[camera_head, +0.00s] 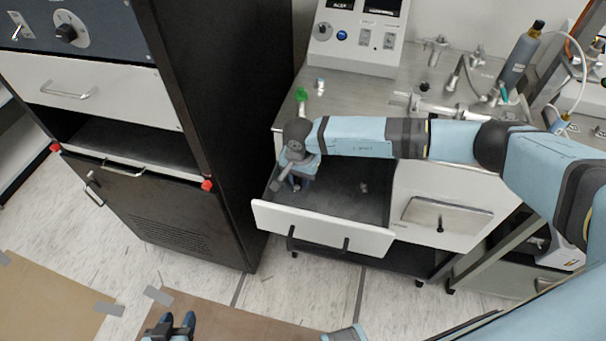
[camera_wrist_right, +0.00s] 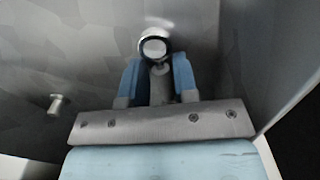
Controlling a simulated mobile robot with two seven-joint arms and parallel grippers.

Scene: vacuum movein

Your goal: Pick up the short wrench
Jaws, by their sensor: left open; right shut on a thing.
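The short wrench (camera_wrist_right: 154,45) shows in the right wrist view as a metal ring end with a short shank between my fingers. It is upright or nearly so in that view; its lower part is hidden by the gripper. My right gripper (camera_wrist_right: 158,80) is shut on it. In the head view my right gripper (camera_head: 292,180) is down inside the open drawer (camera_head: 320,228), near its left side, and the wrench is too small to make out there. My left gripper (camera_head: 172,325) is open and empty at the bottom of the head view, over the floor.
A small metal piece (camera_wrist_right: 58,104) lies in the drawer, left of the gripper in the wrist view. The dark cabinet (camera_head: 215,110) stands close on the left. The bench top (camera_head: 385,88) above the drawer holds a control box (camera_head: 358,40), a bottle (camera_head: 520,55) and metal fittings.

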